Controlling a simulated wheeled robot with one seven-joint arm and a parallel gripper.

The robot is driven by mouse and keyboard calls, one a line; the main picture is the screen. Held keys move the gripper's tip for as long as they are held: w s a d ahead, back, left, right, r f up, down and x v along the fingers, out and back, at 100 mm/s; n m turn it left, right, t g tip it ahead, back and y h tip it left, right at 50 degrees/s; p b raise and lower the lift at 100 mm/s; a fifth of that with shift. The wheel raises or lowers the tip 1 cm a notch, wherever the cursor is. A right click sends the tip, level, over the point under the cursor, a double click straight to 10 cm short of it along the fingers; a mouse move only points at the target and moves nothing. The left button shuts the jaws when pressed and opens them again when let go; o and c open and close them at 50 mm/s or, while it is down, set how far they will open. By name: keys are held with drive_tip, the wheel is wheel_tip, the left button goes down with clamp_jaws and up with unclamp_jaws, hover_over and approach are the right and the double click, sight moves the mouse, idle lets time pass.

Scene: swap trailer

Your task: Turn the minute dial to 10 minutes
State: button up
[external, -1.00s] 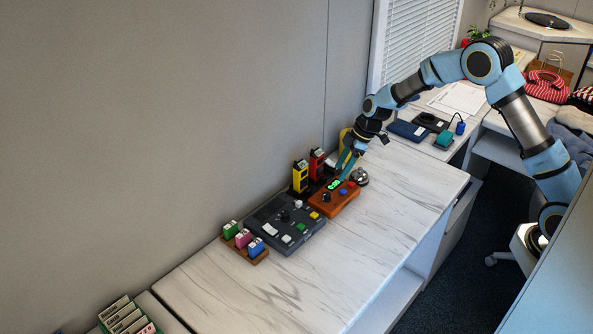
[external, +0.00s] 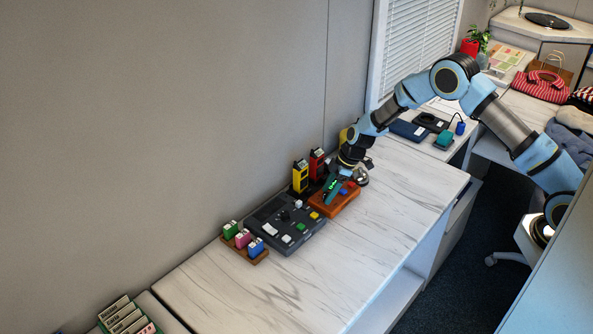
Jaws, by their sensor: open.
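The fingers cover the spot where a small dark dial showed earlier, and most of the green display. I cannot tell whether the fingers touch the dial or are around it, nor what the display reads.
A dark grey control panel (external: 268,214) with several buttons lies left of the box. Yellow (external: 300,177) and red (external: 318,163) upright devices stand close behind. A silver bell (external: 361,176) sits at the right. The counter's front part (external: 380,230) is clear.

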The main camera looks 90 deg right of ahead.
clamp_jaws()
idle(0.3)
